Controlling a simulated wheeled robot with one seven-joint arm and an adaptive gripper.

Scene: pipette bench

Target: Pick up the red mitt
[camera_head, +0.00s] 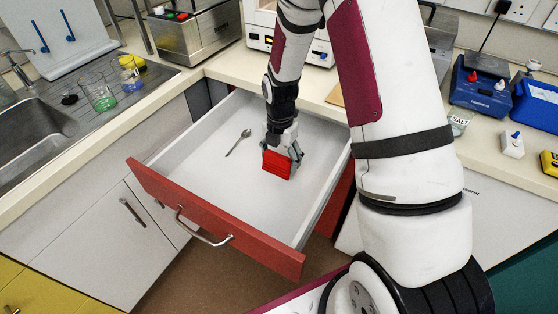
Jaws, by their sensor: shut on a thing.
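The red mitt (277,164) is a small, bright red, blocky shape over the open drawer, right of the drawer's middle. My gripper (282,150) points down from above and is shut on the mitt, with its fingers at the mitt's upper part and sides. I cannot tell whether the mitt touches the drawer floor or hangs just above it.
The open drawer (222,236) has a red front with a metal handle and pale walls around my gripper. A spoon (238,142) lies in it to the left. The counter (520,172) holds devices, and a sink (30,145) is at the left.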

